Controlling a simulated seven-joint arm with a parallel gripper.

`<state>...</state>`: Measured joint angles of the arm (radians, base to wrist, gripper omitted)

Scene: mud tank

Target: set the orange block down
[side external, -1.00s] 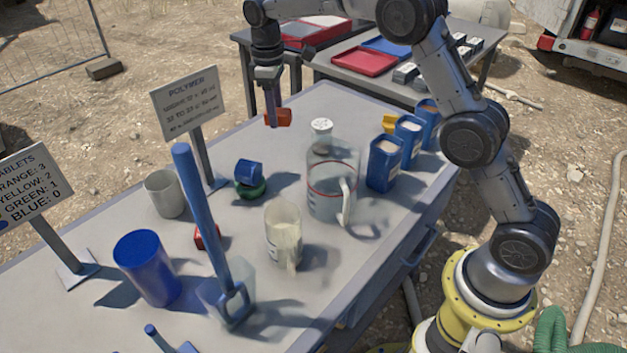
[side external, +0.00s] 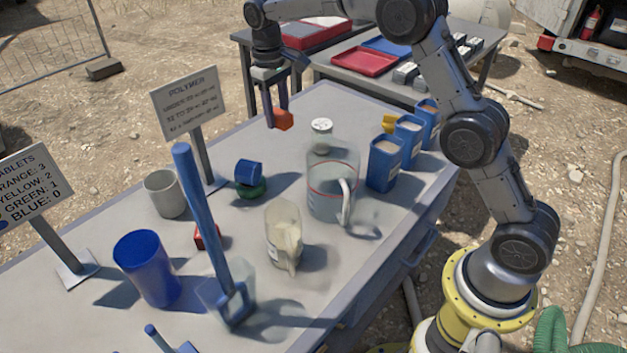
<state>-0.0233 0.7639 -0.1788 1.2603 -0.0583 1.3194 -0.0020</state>
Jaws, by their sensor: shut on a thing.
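The orange block (side external: 284,119) is between the fingers of my gripper (side external: 276,121), near the back edge of the grey table (side external: 330,100). My gripper points down and is shut on the block. I cannot tell whether the block touches the tabletop or hangs just above it. Part of the block is hidden by a finger.
A lidded bottle (side external: 321,130) and a clear jug (side external: 331,190) stand right of and nearer than the block. A blue block (side external: 249,172) lies on a green one (side external: 251,191). A polymer sign (side external: 188,103) stands left. Blue containers (side external: 384,165) stand right.

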